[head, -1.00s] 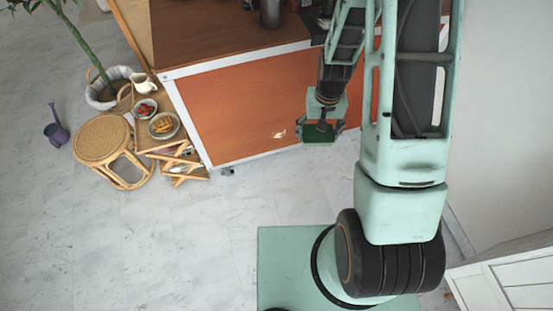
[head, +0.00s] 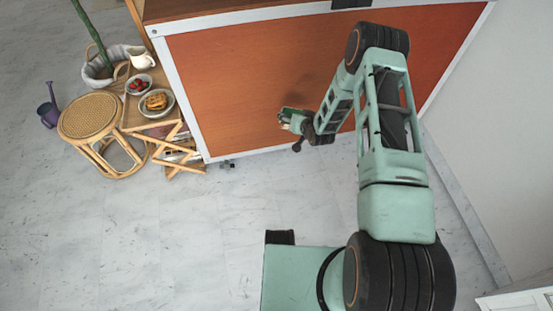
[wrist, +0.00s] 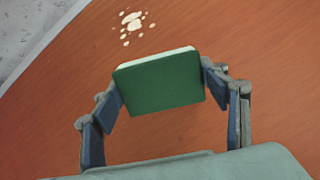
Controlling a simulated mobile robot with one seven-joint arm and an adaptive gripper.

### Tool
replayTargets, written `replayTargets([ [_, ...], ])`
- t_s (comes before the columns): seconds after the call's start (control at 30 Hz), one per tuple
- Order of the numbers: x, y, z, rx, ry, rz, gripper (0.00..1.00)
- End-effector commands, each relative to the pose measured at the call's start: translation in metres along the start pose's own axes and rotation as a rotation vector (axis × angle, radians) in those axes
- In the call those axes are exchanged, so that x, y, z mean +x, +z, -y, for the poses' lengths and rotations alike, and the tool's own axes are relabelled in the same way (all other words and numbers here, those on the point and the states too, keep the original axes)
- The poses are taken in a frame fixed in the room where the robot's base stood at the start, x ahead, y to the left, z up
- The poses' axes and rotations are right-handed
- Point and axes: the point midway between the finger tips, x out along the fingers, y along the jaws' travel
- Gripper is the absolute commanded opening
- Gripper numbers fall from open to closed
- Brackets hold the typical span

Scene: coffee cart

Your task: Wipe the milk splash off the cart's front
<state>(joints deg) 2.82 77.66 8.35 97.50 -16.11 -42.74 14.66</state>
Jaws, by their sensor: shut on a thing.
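The cart's front (head: 225,85) is an orange-brown wood panel with a pale metal frame; it fills most of the wrist view (wrist: 270,60). The milk splash (wrist: 132,22) is several cream blots at the top of the wrist view, just beyond the sponge's upper edge. In the head view the splash is mostly hidden by my gripper. My gripper (head: 294,120) is shut on a green sponge (wrist: 160,84) with a white layer on the side facing the panel. The sponge also shows in the head view (head: 290,111). I cannot tell whether it touches the panel.
Left of the cart stand a round rattan stool (head: 92,115) and a small folding table (head: 135,112) with a pitcher (head: 142,59), a bowl of red fruit (head: 139,85) and a plate of pastry (head: 157,102). The floor before the cart is clear. A white wall is right.

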Motion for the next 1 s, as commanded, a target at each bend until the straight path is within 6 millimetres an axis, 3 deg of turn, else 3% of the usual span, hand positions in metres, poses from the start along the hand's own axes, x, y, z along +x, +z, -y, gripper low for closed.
replayTargets([
  [0.03,0.026,0.025,-0.003,0.003,-0.018,-0.048,0.45],
  [0.1,0.046,0.037,-0.001,0.008,-0.041,-0.126,0.45],
  [0.43,0.115,0.104,0.004,0.025,-0.135,-0.449,0.45],
  [0.7,0.134,0.154,0.003,0.026,-0.185,-0.618,0.45],
  [1.0,0.131,0.171,0.003,0.025,-0.202,-0.674,0.45],
])
